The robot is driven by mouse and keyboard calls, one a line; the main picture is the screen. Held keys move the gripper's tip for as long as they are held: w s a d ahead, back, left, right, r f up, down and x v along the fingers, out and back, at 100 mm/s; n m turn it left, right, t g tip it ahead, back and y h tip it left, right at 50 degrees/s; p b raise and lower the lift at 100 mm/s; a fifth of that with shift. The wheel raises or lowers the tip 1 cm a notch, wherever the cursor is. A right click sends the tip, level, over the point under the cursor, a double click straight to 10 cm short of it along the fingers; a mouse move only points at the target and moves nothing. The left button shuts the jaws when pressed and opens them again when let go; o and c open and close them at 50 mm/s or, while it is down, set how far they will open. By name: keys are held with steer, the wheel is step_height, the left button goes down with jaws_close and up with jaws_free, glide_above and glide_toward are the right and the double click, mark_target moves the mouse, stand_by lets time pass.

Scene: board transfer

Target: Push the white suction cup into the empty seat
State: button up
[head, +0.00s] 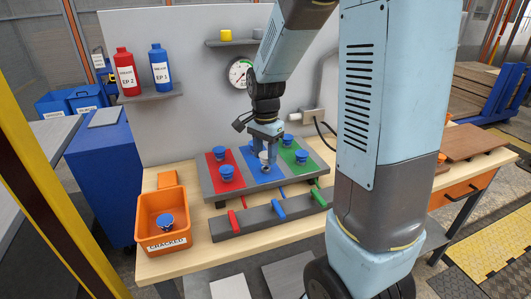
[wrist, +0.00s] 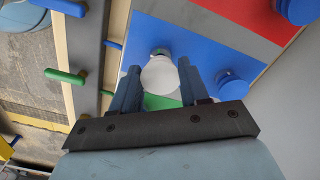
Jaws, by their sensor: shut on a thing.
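The white suction cup (wrist: 160,76) is between the two fingers of my gripper (wrist: 158,88) in the wrist view. In the head view my gripper (head: 264,148) points down over the blue middle panel (head: 253,178) of the board, with the white cup (head: 263,156) between its fingertips. The cup is at the blue panel; I cannot tell whether it touches the seat, which it and the fingers hide. A small grey-green fitting (wrist: 160,52) shows at the cup's edge. A blue cup (wrist: 232,84) sits beside it on the same panel.
Blue cups stand on the red panel (head: 213,166) and green panel (head: 296,148). Red, blue and green handles (head: 278,208) line the board's front. An orange bin (head: 151,210) at left holds a blue cup (head: 167,221). A gauge (head: 240,73) hangs behind my arm.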

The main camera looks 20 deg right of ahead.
mark_target(265, 155)
steer(key=shift+f, duration=1.05)
steer(key=o, duration=1.1)
steer(key=shift+o, duration=0.2)
step_height(265, 155, up, 14)
steer(key=shift+f, duration=0.2)
steer(key=s+r+n+t, duration=0.2)
steer(key=s+n, duration=0.4)
steer(key=s, duration=0.3)
steer(key=s+r+n+t, duration=0.3)
steer(key=s+n, duration=0.3)
steer(key=s, duration=0.4)
steer(key=shift+s+d+r+t, duration=0.15)
steer(key=shift+d+r+t, duration=0.15)
steer(key=shift+d+r, duration=0.1)
